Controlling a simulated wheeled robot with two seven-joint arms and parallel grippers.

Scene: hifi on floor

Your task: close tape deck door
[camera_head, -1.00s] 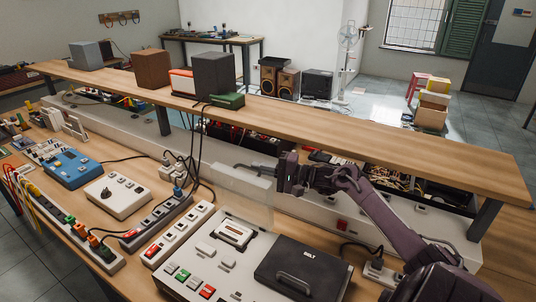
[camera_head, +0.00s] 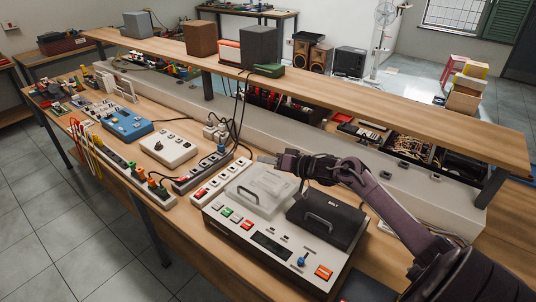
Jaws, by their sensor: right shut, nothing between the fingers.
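The tape deck (camera_head: 236,238) is a pale unit with coloured buttons at the front of the bench. Its clear door (camera_head: 275,183) lies low over the cassette well at the deck's upper left. It looks flat or nearly flat; I cannot tell whether it is fully shut. The cassette shows only faintly through it. My right gripper (camera_head: 267,160) is shut and empty, just past the door's back edge and slightly above it. I cannot tell whether it touches the door. My left gripper is out of view.
A dark lid with a handle (camera_head: 336,208) sits right of the door. Power strips (camera_head: 220,180), a white box (camera_head: 168,149) and a blue device (camera_head: 124,125) stand to the left. A raised wooden shelf (camera_head: 330,105) runs behind, with speakers on it. Black cables hang near the gripper.

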